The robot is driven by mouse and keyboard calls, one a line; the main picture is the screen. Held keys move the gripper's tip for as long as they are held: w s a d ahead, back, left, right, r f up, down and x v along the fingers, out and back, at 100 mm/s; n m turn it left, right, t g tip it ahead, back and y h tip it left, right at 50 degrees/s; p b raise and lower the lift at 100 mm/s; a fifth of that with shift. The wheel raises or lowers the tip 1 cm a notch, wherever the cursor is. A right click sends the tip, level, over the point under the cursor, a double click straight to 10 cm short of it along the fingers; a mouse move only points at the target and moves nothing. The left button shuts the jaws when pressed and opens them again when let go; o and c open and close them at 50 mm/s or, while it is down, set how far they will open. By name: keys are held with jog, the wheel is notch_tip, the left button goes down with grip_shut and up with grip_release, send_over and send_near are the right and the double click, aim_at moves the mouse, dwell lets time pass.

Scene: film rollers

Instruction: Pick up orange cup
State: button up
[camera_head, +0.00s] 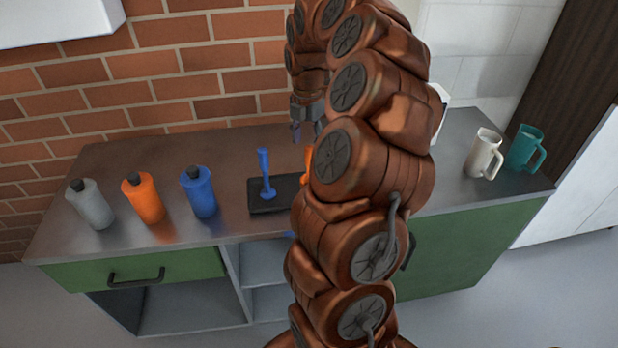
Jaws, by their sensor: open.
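No orange cup shows clearly. A sliver of something orange (308,160) shows at the left edge of my arm, above the black tray; the rest is hidden, and I cannot tell what it is. A white mug (484,154) and a teal mug (525,148) stand upright at the right end of the counter. My gripper (306,132) points down above the back of the counter, partly hidden by my arm. It is open, apart from the mugs, and nothing shows between its fingers.
The metal counter (110,165) holds grey (90,204), orange (143,198) and blue (199,192) bottles on the left. A blue upright roller (265,174) stands on the black tray (262,203). A brick wall (150,65) rises behind. My arm hides the counter's middle.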

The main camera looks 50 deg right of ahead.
aim_at(309, 157)
jog(key=shift+s+d+f+p, duration=0.1)
jog(key=shift+f+p, duration=0.4)
jog(key=shift+f, duration=1)
jog(key=shift+s+d+f+p, duration=0.1)
jog(key=shift+f+p, duration=0.4)
jog(key=shift+f, duration=1)
jog(key=shift+c, duration=0.2)
grip_shut()
